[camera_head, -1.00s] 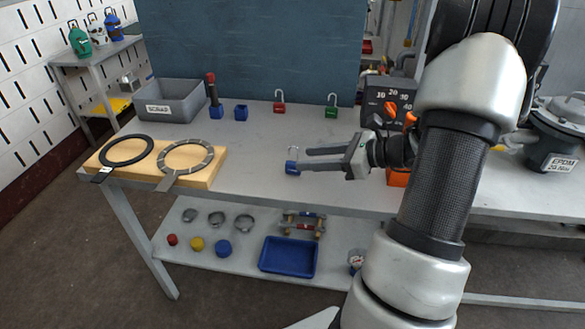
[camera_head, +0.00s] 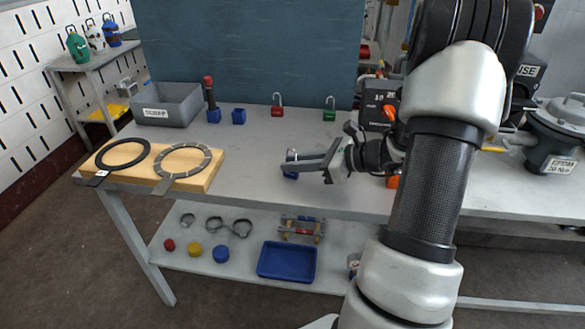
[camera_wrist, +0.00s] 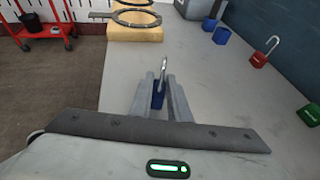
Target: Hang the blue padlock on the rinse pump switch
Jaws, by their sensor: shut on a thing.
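The blue padlock (camera_head: 290,175) is between the fingertips of my gripper (camera_head: 300,168), just above the grey bench top. In the wrist view the blue padlock (camera_wrist: 158,98) sits between the two grey fingers with its shackle pointing up; my gripper (camera_wrist: 160,95) is shut on its body. A box with an orange knob (camera_head: 389,112) and a dial stands at the back of the bench, partly hidden by my arm. A dark panel behind my arm bears a sign (camera_head: 527,71) reading "ISE", its start hidden.
A red padlock (camera_head: 277,111) and a green padlock (camera_head: 329,114) stand at the back. The bench middle is clear.

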